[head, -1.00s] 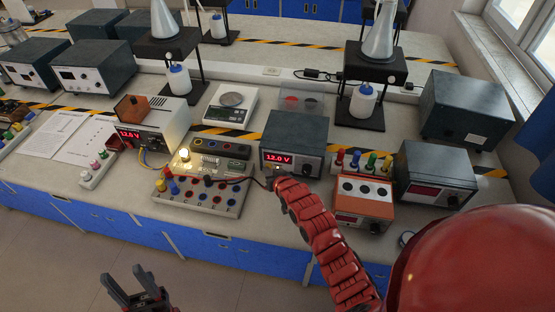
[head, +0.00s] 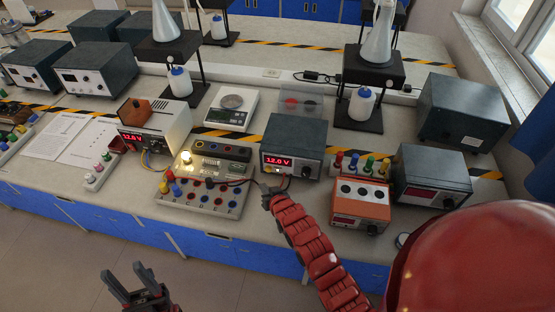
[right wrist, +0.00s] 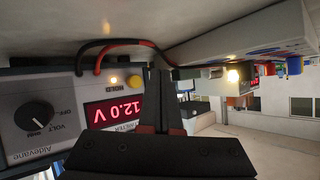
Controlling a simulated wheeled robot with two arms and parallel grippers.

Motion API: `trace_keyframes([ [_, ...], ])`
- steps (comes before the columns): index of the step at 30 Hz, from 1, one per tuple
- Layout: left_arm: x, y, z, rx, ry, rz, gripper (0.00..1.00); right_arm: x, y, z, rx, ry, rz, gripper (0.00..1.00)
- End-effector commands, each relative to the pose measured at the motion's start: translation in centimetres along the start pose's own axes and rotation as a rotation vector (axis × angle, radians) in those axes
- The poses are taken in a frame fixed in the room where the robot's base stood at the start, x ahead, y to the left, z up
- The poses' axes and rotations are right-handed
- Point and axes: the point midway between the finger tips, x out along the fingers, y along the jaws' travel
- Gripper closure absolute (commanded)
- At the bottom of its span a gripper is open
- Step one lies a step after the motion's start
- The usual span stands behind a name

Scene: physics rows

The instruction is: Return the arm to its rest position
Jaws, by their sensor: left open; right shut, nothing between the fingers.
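My right arm (head: 305,240) is red and reaches in from the lower right in the head view. Its gripper (head: 266,194) is shut and empty, close in front of the voltmeter (head: 294,145) that reads 12.0 V. In the right wrist view the shut fingers (right wrist: 164,100) point at the bench beside the voltmeter's display (right wrist: 115,112). A red and a black lead (right wrist: 112,45) run past the fingertips; whether they touch cannot be told. My left gripper (head: 130,283) is open and empty at the lower left, over the floor in front of the bench.
The circuit board (head: 205,190) with a lit bulb (head: 186,156) stands left of my right gripper. An orange-fronted box (head: 360,204) stands to its right. A power supply (head: 155,125) showing 12.0 V stands further left. The floor (head: 60,270) before the bench is clear.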

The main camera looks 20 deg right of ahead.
Motion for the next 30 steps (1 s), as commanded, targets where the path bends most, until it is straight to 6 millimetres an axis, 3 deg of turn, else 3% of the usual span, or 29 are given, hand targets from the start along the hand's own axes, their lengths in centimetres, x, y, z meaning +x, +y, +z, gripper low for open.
trace_keyframes([
  [21,0.1,0.0,0.0,0.0,0.0,0.0,0.5,-0.6,-0.5,0.0,-0.002,0.03,-0.006,1.0],
  [26,-0.9,0.0,0.2,0.0,0.0,0.0,0.5,-1.5,-1.3,-2.8,-0.027,0.238,-0.052,1.0],
  [30,-2.1,0.1,0.4,0.0,0.0,0.0,0.5,-5.1,-2.8,-7.1,-0.072,0.565,-0.112,1.0],
])
